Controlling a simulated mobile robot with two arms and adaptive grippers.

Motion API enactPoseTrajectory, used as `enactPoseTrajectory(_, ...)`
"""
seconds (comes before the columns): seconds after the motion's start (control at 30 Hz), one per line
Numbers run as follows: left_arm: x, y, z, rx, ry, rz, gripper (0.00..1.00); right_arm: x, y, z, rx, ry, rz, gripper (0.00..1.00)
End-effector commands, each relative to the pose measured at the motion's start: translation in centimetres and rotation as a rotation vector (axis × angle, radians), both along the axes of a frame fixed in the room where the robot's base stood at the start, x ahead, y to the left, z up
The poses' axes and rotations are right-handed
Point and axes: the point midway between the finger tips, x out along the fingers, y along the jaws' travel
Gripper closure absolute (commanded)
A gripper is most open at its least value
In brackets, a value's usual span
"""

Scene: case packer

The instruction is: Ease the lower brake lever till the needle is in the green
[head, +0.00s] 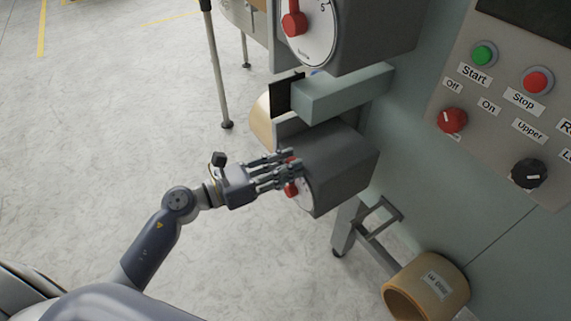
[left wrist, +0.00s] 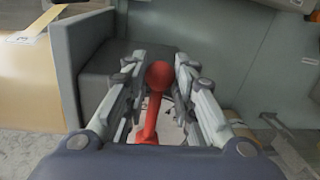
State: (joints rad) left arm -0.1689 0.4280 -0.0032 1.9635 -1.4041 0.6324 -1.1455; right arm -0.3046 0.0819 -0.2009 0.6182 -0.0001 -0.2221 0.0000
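The lower brake lever is red with a round knob; parts of it show in the head view (head: 291,189) against the pale dial of the lower grey brake box (head: 335,160). My left gripper (head: 287,168) is at this dial, with its fingers in front of the lever. In the left wrist view the red lever (left wrist: 158,78) stands between the two fingers (left wrist: 158,68), which look open, one on each side of the knob. I cannot tell whether either finger touches it. The dial is mostly hidden, and its needle and green zone cannot be made out. My right gripper is not in view.
An upper brake box (head: 370,35) with its own red lever (head: 294,23) is above. A grey-green bar (head: 342,93) juts out between the boxes. The control panel (head: 500,110) is at the right. A brown roll (head: 428,288) is below. Open floor lies at the left.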

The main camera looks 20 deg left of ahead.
Motion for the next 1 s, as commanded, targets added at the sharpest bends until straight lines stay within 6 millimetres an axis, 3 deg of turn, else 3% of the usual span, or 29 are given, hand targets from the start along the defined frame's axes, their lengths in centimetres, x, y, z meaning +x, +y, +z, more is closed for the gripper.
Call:
enactPoseTrajectory(0.57, 0.8, 1.0, -0.1, -0.098, 0.076, 0.000, 1.00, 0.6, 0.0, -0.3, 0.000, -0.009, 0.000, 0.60)
enactPoseTrajectory(0.6, 0.8, 1.0, -0.1, -0.097, 0.075, 0.000, 0.66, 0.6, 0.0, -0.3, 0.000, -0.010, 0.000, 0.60)
enactPoseTrajectory(0.67, 0.8, 1.0, -0.1, -0.097, 0.075, 0.000, 0.54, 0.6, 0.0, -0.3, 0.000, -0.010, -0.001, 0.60)
enactPoseTrajectory(1.0, 0.7, 1.1, -0.1, -0.096, 0.076, 0.000, 0.54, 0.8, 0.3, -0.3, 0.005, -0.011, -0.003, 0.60)
